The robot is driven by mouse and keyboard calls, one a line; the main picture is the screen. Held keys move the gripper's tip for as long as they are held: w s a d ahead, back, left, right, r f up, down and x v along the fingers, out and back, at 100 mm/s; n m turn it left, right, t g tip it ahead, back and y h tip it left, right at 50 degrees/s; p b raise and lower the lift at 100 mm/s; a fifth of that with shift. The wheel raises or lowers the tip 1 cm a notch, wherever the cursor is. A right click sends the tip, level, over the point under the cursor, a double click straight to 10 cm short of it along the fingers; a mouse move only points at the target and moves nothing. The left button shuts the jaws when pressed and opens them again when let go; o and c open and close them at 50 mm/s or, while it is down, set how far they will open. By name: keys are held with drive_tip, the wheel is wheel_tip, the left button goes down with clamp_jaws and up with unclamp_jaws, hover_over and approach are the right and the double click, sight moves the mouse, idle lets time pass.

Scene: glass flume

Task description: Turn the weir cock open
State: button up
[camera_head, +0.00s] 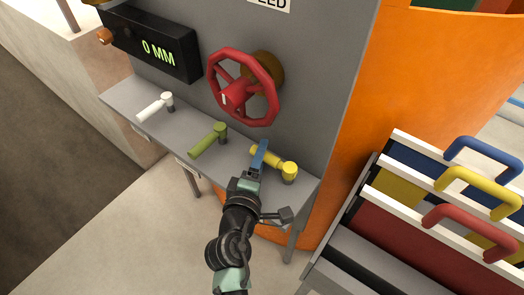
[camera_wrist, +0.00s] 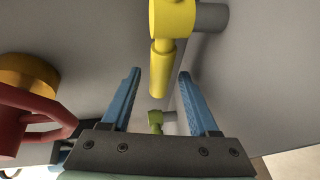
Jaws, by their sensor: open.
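Three lever cocks stand on a grey shelf: a white cock (camera_head: 157,106), a green cock (camera_head: 208,140) and a yellow cock (camera_head: 277,163). I see no readable label naming the weir cock. Each lever points to the lower left or left of its pivot. My gripper (camera_head: 260,153) is at the yellow lever, its blue fingers open. In the wrist view, the yellow lever (camera_wrist: 163,68) reaches down to between the two fingertips (camera_wrist: 158,80), with gaps on both sides. The green cock (camera_wrist: 155,121) shows farther off.
A red handwheel (camera_head: 243,88) is on the grey panel above the shelf (camera_head: 180,135). A black display (camera_head: 152,44) reads 0 MM. An orange curved wall (camera_head: 395,80) and a rack of boards with coloured handles (camera_head: 435,190) stand to the right.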

drive_tip(key=shift+x, duration=0.85)
drive_tip(key=shift+c, duration=0.2)
clamp_jaws()
idle(0.7)
